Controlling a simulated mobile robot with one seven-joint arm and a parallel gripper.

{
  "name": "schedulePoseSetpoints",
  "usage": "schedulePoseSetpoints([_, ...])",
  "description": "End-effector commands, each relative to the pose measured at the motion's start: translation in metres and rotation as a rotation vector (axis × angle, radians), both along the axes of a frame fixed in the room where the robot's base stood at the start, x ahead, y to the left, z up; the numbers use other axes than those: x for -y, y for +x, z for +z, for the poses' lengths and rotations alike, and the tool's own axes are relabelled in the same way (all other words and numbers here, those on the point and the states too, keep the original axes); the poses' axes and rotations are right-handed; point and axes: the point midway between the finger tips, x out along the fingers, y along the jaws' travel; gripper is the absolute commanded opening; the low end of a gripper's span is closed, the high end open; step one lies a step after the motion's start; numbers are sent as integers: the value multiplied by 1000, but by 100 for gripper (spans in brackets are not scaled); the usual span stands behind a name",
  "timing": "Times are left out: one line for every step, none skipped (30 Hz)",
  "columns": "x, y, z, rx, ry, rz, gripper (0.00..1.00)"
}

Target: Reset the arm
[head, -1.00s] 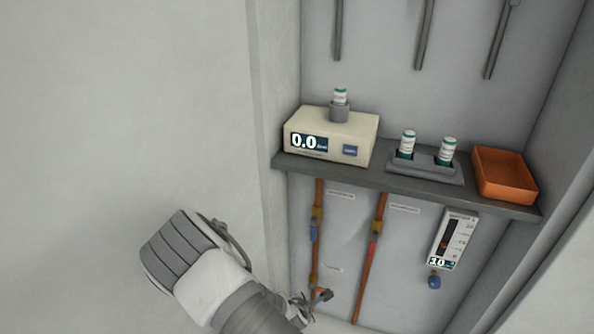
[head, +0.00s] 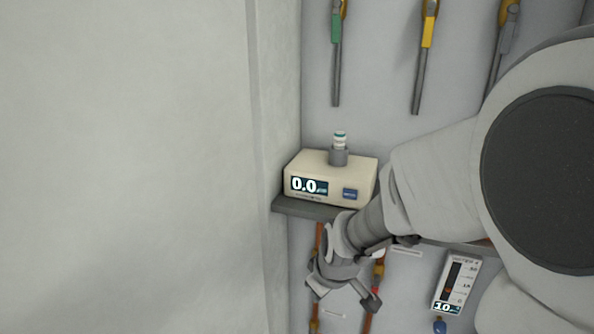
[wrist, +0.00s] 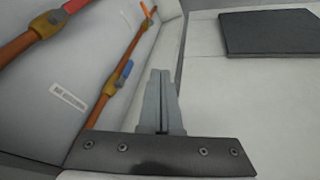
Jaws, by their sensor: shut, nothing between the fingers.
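My gripper (wrist: 163,98) is shut and empty in the wrist view, with its two grey fingers together. In the head view my gripper (head: 372,300) hangs below the shelf, in front of the pipes. My arm fills the right side of the head view. It hides the right part of the shelf, where the vial holder and the orange tray are out of sight.
A cream meter (head: 330,180) reading 0.0 stands on the grey shelf (head: 305,207) with a vial (head: 340,140) on top. A flow gauge (head: 457,282) is on the back wall.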

Motion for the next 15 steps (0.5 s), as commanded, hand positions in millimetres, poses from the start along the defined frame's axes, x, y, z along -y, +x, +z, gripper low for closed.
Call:
schedulePoseSetpoints([7, -7, 18, 7, 29, -41, 0])
schedulePoseSetpoints([10, -11, 27, 7, 43, -64, 0])
schedulePoseSetpoints([15, -17, 38, 6, 61, -96, 0])
schedulePoseSetpoints([18, -22, 46, 5, 75, -120, 0])
schedulePoseSetpoints([22, -28, 53, 5, 86, -143, 0])
schedulePoseSetpoints([27, -35, 64, 6, 101, -176, 0])
schedulePoseSetpoints([31, -41, 71, 7, 112, -199, 0])
schedulePoseSetpoints([34, -46, 78, 9, 123, -223, 0])
schedulePoseSetpoints([39, -55, 87, 9, 134, -255, 0])
schedulePoseSetpoints([43, -61, 93, 10, 142, -279, 0])
schedulePoseSetpoints([47, -68, 99, 12, 150, -303, 0])
schedulePoseSetpoints([52, -77, 107, 15, 159, -336, 0])
schedulePoseSetpoints([56, -83, 113, 18, 167, -361, 0])
schedulePoseSetpoints([60, -90, 118, 20, 171, -387, 0])
schedulePoseSetpoints([64, -100, 124, 24, 177, -420, 0])
